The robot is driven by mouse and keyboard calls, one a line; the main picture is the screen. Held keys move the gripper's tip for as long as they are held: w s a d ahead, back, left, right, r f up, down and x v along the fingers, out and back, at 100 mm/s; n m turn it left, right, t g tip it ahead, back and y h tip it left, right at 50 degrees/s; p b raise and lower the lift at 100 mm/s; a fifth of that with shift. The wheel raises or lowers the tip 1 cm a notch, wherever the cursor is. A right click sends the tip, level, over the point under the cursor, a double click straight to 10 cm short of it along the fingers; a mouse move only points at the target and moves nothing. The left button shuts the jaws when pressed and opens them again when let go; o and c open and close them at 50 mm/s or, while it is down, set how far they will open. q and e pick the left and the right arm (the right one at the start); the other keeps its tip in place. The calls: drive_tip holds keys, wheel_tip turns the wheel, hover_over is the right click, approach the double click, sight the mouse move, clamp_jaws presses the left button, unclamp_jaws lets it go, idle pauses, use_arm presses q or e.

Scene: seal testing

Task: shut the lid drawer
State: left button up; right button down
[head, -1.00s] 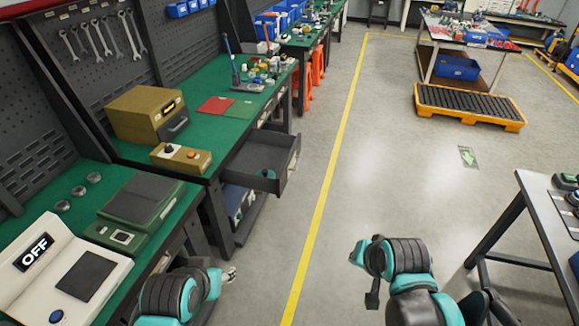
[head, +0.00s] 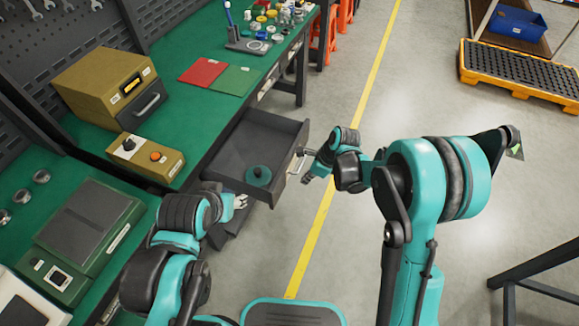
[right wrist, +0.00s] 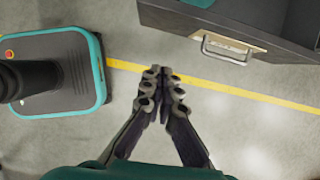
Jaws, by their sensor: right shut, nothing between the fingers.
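The lid drawer (head: 262,133) is dark grey and stands pulled out from under the green bench. A round dark green lid (head: 258,175) lies inside it. The drawer's metal handle (right wrist: 226,50) shows at the upper right of the right wrist view, on the front face (right wrist: 265,42). My right gripper (head: 306,178) is just outside the drawer front in the head view. In the right wrist view, its fingertips (right wrist: 163,76) are together and empty, left of and apart from the handle. My left gripper (head: 241,201) is beside the drawer's near side; its fingers are too small to read.
The green bench (head: 205,118) holds a brown box (head: 105,80), a control box with knobs (head: 145,158), red and green mats and a green scale-like device (head: 85,240). A dark table frame (head: 540,270) stands at lower right.

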drive_tip(key=w+a+f+b, duration=0.3)
drive_tip(key=a+f+b, duration=0.2)
drive_tip(key=a+f, duration=0.2)
drive_tip(key=shift+x, duration=1.35)
drive_tip(key=shift+s+d+f, duration=0.1)
drive_tip(key=shift+s+d, duration=0.05)
drive_tip(key=shift+d, duration=0.05)
